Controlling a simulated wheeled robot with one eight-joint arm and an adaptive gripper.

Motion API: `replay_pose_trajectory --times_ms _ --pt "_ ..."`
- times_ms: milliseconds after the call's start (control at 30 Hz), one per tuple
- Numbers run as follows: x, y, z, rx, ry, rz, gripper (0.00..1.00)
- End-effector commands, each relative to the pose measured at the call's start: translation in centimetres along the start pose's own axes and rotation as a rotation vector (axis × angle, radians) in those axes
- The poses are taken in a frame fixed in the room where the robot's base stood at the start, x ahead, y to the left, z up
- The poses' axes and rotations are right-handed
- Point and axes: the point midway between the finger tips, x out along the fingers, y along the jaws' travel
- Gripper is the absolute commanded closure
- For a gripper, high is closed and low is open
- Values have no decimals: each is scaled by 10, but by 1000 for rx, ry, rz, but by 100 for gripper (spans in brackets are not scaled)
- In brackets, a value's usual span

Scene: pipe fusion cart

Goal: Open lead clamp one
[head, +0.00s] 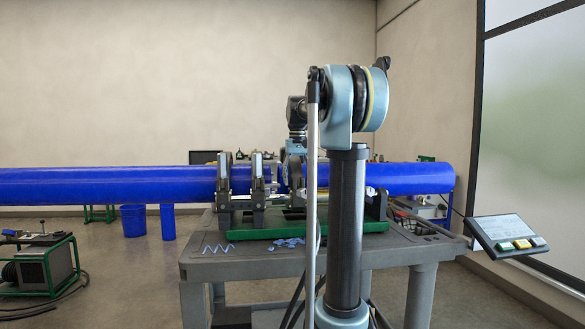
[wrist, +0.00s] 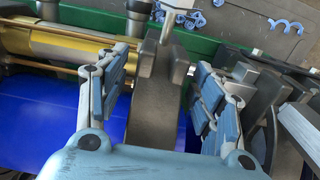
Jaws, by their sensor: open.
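In the wrist view my gripper (wrist: 164,62) is open, its two blue-padded fingers apart on either side of a dark grey clamp (wrist: 152,105) that stands over the blue pipe (wrist: 45,115). A pale metal bolt or handle (wrist: 173,25) shows at the clamp's top end. I see no finger closed on the clamp. In the head view the blue pipe (head: 110,186) lies through several upright clamps, two of them at left, a left clamp (head: 224,190) and another clamp (head: 258,190). My arm hides the gripper and the clamps beyond. I cannot tell which clamp is number one.
The clamps stand on a green base (head: 262,233) on a grey cart (head: 250,268). Blue shavings (head: 290,242) lie on its top. A brass-coloured cylinder (wrist: 55,45) lies left of my fingers, and more grey clamp parts (wrist: 270,95) crowd the right. A control panel (head: 508,236) sits at right.

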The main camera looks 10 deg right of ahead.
Motion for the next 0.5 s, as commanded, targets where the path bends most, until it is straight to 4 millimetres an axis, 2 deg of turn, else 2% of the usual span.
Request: replay_pose_trajectory --times_ms 167,267,367,500 --pt "0 0 0 0 0 0 39" --pt "0 0 0 0 0 0 57" --pt "0 0 0 0 0 0 80" --pt "0 0 0 0 0 -1 82"
